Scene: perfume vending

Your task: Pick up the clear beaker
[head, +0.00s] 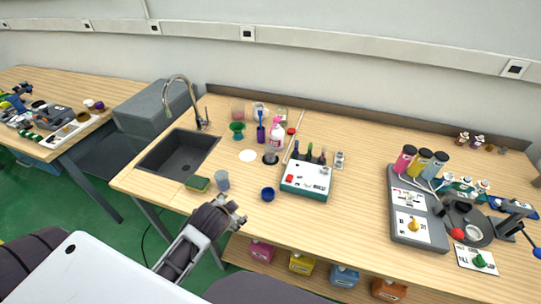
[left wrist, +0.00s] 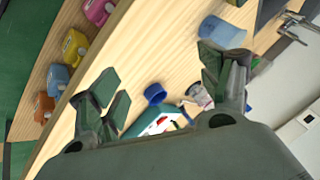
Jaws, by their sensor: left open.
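In the left wrist view the beaker (left wrist: 222,32) shows at the top, close to one fingertip and outside the gap between the fingers. My left gripper (head: 236,213) is at the bench's front edge, a little in front of the beaker. My right gripper is in neither view.
A small blue bowl (head: 267,194) and a teal-white device (head: 308,180) stand right of the beaker. Several coloured bottles, one yellow (head: 301,264), sit on a shelf below.

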